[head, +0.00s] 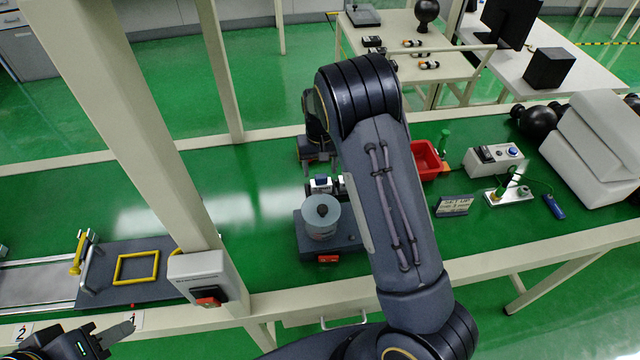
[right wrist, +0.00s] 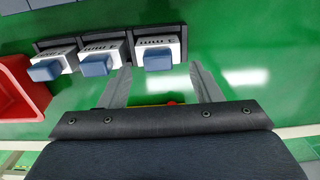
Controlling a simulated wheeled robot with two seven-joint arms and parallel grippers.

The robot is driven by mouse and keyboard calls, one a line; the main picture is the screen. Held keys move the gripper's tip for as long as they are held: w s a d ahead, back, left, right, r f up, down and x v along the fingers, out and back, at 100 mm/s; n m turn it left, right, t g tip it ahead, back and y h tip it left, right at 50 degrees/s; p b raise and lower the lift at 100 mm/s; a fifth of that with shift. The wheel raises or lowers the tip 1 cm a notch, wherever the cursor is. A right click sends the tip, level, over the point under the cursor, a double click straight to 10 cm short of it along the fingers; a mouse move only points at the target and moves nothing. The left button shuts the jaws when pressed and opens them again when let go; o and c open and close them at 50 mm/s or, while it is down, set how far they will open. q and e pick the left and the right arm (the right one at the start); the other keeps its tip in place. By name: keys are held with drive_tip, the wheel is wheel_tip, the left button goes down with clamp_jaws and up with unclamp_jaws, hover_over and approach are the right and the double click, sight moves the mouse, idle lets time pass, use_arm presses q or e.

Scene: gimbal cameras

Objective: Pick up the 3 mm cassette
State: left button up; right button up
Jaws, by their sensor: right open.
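Three white cassettes with blue-grey tabs sit side by side in a dark rack (right wrist: 112,34) in the right wrist view. Their printed labels appear upside down, and I cannot read every size surely. The rightmost cassette (right wrist: 158,50) lies ahead of and between the fingertips of my right gripper (right wrist: 163,75), which is open and empty. In the head view a white and blue cassette (head: 320,184) shows just left of my right arm, which hides the rest of the rack. My left gripper (head: 106,338) is at the lower left, partly cut off, away from the cassettes.
A red bin (head: 428,160) stands right of my arm. A grey device with a clear round container (head: 320,217) is in front of the visible cassette. A control box (head: 497,158) and white block (head: 590,150) stand at right. A post (head: 150,130) rises at left.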

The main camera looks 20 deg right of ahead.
sight(321, 176)
wheel_tip(321, 176, down, 4)
drive_tip(key=shift+d+r, duration=0.1)
drive_tip(key=shift+r, duration=0.15)
drive_tip(key=shift+s, duration=0.1)
clamp_jaws()
